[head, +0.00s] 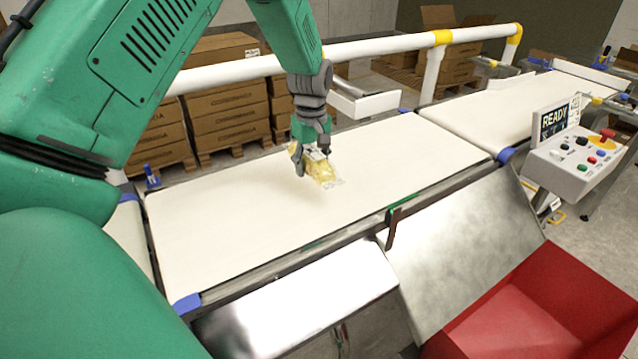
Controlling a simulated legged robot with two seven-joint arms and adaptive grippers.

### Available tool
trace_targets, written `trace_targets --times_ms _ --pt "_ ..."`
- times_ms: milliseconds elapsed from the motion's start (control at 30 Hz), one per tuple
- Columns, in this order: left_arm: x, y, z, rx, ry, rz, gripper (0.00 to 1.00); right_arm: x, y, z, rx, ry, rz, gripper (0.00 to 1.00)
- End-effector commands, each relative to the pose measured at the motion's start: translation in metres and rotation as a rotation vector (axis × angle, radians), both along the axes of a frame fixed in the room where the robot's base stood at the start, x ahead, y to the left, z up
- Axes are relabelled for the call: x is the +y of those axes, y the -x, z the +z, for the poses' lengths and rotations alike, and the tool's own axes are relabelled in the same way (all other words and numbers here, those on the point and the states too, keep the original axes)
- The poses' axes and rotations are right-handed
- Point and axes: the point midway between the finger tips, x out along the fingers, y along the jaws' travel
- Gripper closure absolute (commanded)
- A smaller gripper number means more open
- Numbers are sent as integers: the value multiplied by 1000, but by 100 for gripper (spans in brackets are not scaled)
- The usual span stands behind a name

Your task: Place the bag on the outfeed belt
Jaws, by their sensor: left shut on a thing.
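A small clear bag with yellow contents (322,172) is at the middle belt (230,215), towards its far side. My left gripper (312,158) comes down from above and is shut on the bag. The gripper hides part of the bag. I cannot tell whether the bag touches the belt or hangs just above it. Another white belt (500,108) continues beyond the middle belt, to the upper right, and its surface looks bare. A short piece of belt (128,235) shows at the left, mostly behind my arm. My right gripper is not in view.
A white rail with yellow joints (385,42) runs behind the belts. A control panel reading READY (572,150) stands at the right. Metal chutes (465,245) slope down in front, beside a red bin (545,310). Cardboard boxes on pallets (225,105) stand behind.

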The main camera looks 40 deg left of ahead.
Motion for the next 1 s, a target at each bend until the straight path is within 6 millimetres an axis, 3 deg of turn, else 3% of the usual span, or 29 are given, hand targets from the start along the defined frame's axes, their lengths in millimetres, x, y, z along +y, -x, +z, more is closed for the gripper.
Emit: trace_targets --times_ms 500,967,1000 --pt "4 0 -62 -1 5 -1 94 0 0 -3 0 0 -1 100" --pt "1 0 -70 3 4 -1 94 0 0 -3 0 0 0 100" --pt "1 1 -71 5 6 0 45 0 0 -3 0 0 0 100"
